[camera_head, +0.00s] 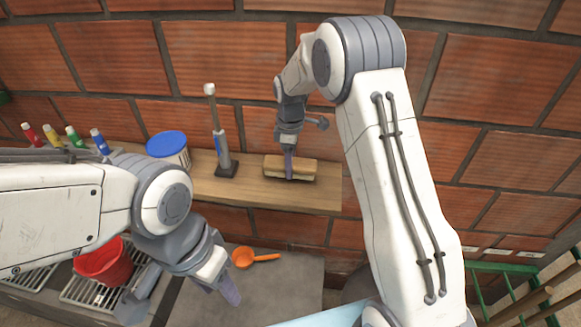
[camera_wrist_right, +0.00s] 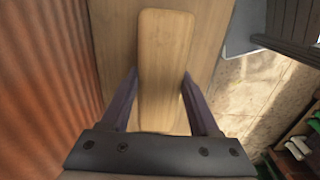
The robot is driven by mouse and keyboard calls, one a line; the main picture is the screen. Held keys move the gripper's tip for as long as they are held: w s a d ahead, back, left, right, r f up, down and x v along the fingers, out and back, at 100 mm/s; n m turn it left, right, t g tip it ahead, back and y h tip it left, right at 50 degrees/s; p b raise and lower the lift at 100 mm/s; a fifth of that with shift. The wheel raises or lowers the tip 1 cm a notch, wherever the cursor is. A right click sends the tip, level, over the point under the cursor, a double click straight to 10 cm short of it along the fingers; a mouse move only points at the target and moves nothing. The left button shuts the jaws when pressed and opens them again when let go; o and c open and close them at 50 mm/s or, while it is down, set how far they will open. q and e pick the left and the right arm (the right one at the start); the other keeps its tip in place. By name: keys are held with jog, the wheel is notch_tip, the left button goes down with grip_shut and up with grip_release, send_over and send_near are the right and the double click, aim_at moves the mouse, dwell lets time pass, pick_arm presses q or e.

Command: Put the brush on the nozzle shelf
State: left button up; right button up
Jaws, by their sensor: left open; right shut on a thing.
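The brush (camera_head: 305,168), a long pale wooden block, is at the right part of the wooden nozzle shelf (camera_head: 245,194) on the brick wall. It appears to rest on the shelf, lying along it. My right gripper (camera_head: 289,177) reaches down over the brush and is shut on its middle. In the right wrist view the brush's back (camera_wrist_right: 165,50) lies between the two fingers, with the shelf board beneath; its bristles are hidden there. My left gripper (camera_head: 182,298) is open and empty, low over the counter at the left.
On the shelf, left of the brush, stand a grey upright tool on a dark base (camera_head: 226,166) and a blue-lidded tub (camera_head: 168,148). Several coloured bottles (camera_head: 75,136) are further left. Below are a red bucket (camera_head: 104,264) and an orange scoop (camera_head: 254,258) on the counter.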

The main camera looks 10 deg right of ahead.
notch_tip(320, 180, down, 2)
jog(key=shift+f+p, duration=0.2)
jog(key=shift+p, duration=0.25)
jog(key=shift+f, duration=0.25)
jog(key=shift+f, duration=0.2)
jog(key=o, duration=1.5)
jog(key=shift+c, duration=0.2)
jog(key=shift+r, duration=0.15)
